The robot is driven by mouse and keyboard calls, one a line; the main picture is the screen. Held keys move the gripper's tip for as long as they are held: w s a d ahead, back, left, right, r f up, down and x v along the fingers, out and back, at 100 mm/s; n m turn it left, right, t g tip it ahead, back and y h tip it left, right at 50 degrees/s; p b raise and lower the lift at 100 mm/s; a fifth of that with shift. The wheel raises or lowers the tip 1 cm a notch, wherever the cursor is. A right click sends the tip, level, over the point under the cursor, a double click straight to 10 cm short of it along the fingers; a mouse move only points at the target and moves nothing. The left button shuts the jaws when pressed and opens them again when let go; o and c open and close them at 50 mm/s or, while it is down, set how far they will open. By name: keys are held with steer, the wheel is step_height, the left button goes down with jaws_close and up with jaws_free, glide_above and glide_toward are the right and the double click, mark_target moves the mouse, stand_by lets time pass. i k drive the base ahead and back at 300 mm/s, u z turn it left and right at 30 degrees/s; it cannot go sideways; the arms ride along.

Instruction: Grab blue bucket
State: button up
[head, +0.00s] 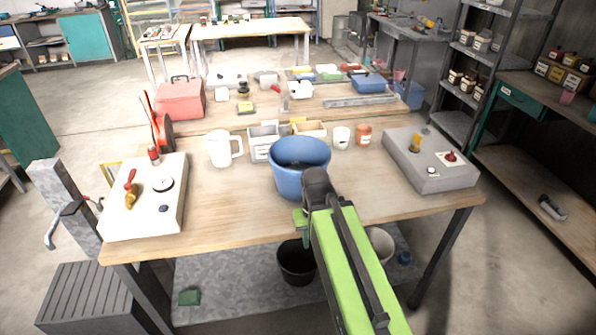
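The blue bucket (290,165) stands upright on the wooden table (235,207), a little right of the table's middle. Its open top faces up. My green arm reaches in from the lower right. My gripper (312,188) is at the near right side of the bucket and overlaps its lower right edge in the picture. I cannot tell whether it touches the bucket. The fingers are mostly hidden by the dark wrist part, so their opening does not show.
Behind the bucket stand small bins (262,137). A white jug (222,149) is to the left, a white cup (341,137) and an orange jar (364,134) to the right. Control boxes sit at the left (150,215) and right (420,165). The table's front is fairly clear.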

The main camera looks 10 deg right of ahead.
mark_target(289, 156)
steer(key=u, duration=0.15)
steer(key=k, duration=0.6)
steer(key=u, duration=4.1)
steer(key=k, duration=2)
steer(key=z, duration=1.3)
steer(key=i, duration=0.8)
